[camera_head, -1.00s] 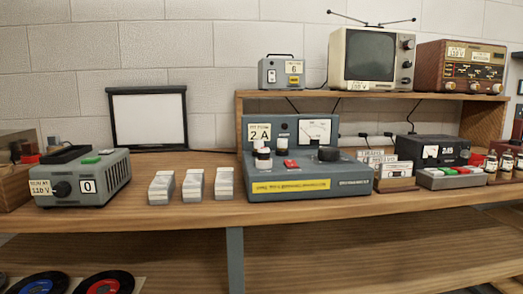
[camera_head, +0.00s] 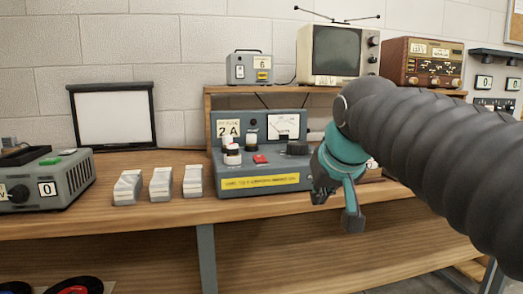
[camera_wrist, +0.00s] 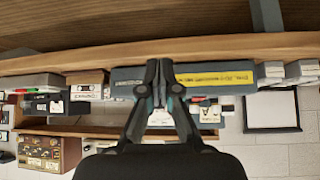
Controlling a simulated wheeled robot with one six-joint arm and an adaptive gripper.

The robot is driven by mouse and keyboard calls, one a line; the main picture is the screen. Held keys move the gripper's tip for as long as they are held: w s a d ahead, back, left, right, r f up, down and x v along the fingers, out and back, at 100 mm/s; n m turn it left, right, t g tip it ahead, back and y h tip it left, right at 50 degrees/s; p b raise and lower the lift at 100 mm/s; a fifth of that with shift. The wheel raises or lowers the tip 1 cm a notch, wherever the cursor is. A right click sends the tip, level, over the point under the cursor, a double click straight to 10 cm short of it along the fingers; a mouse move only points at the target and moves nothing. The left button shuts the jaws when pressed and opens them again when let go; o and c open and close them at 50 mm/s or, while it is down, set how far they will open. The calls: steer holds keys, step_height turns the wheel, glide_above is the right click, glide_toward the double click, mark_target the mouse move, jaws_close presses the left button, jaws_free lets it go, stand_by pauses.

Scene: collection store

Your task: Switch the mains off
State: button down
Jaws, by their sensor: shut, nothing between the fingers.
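A blue-grey console (camera_head: 205,188) stands on the wooden bench, with a "2 A" card, a meter (camera_head: 285,126) and a black knob (camera_head: 297,148). Its red switch (camera_head: 260,159) lies on the top near pale round posts. I cannot tell which control is the mains. My gripper (camera_head: 337,206) is shut and empty, at the console's right front. In the upside-down wrist view my gripper (camera_wrist: 158,68) points at the console front, beside its yellow label (camera_wrist: 213,77). The gripper hides part of the console there.
A grey unit (camera_head: 65,185) marked "0" with a green button stands at the left, beside several white blocks (camera_head: 160,184). A shelf behind holds a small grey box (camera_head: 249,70), a television (camera_head: 332,50) and a radio (camera_head: 422,62). A wall panel (camera_head: 495,85) shows at the right.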

steer(key=w+a+r+t, duration=0.1)
steer(key=w+a+r, duration=0.4)
steer(key=r, duration=0.2)
steer(key=w+a+r+n+t+y, duration=0.1)
steer(key=w+a+r, duration=0.4)
steer(key=r, duration=0.2)
steer(key=shift+w+y, duration=0.25)
steer(key=shift+y, duration=0.05)
steer(key=shift+w+f, duration=0.1)
glide_above(259, 159)
steer(key=s, duration=0.1)
steer(key=f, duration=0.5)
steer(key=shift+d+f+b, duration=0.25)
steer(key=shift+f+b, duration=0.1)
steer(key=shift+f, duration=0.05)
steer(key=shift+w+a+f+b, duration=0.1)
steer(key=shift+w+f+b, duration=0.1)
steer(key=shift+f, duration=0.4)
steer(key=shift+w+f+b, duration=0.1)
steer(key=shift+f+b, duration=0.05)
steer(key=shift+f, duration=0.45)
steer(key=shift+w+f, duration=0.15)
steer(key=shift+f, duration=0.8)
steer(key=shift+a, duration=0.1)
